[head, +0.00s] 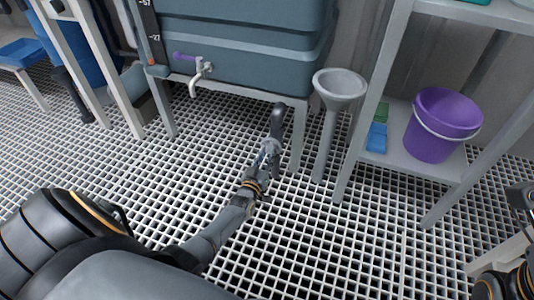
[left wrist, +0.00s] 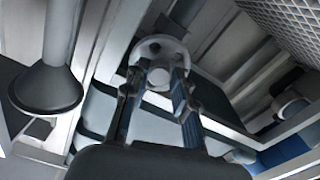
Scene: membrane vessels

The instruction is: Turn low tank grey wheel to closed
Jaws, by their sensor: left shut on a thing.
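The grey wheel (left wrist: 176,44) shows in the left wrist view as a round, light grey handwheel with openings around a central hub. My left gripper (left wrist: 156,76) faces it, with one finger on each side of the hub, shut on the wheel. In the head view my left gripper (head: 270,147) reaches in low, just in front of the blue-grey tank (head: 235,65) near its right front leg. A dark rounded part stands at its fingertips there; I cannot tell the wheel's turn angle. The fingers cover part of the wheel.
A grey funnel stand (head: 340,84) is close right of my left gripper. A shelf (head: 397,160) with a purple bucket (head: 440,125) stands further right. A tap with a purple lever (head: 187,57) juts from the tank. The grating floor (head: 330,240) in front is clear.

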